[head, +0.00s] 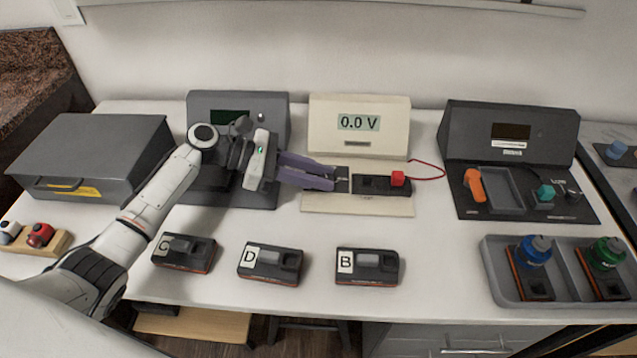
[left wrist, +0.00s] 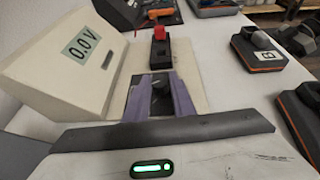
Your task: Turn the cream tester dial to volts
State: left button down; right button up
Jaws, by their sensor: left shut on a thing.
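The cream tester (head: 317,112) stands at the back middle with its display reading "0.0 V"; it fills the left of the left wrist view (left wrist: 45,85). My left gripper (head: 335,180) reaches in from the left, its purple fingers low over the left part of the tester's base. In the left wrist view the fingers (left wrist: 160,97) are shut on the small dark dial (left wrist: 158,90), which is mostly hidden between them. A black block with a red cube-shaped part (head: 398,178) sits on the base just right of the fingers. My right gripper is not in view.
Modules marked C (head: 184,250), D (head: 272,262) and B (head: 367,266) lie along the table's front. A dark tester (head: 512,130) stands at right, behind a grey tray (head: 490,262) with blue-topped and green-topped units. A grey case (head: 90,140) is at left.

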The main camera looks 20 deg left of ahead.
pick_arm(q)
jog(key=shift+w+f+m+g+h+b, duration=0.15)
jog(key=shift+w+m+g+h+b, duration=0.15)
jog(key=shift+m+g+b, duration=1)
jog(key=shift+m+g, duration=0.1)
jog(key=shift+g, duration=0.1)
jog(key=shift+a+m+g+b, duration=0.1)
jog(key=shift+m+g+b, duration=0.4)
jog(key=shift+g, duration=0.2)
jog(key=c, duration=1.5)
grip_release()
jog(key=v, duration=1)
jog(key=shift+a, duration=0.15)
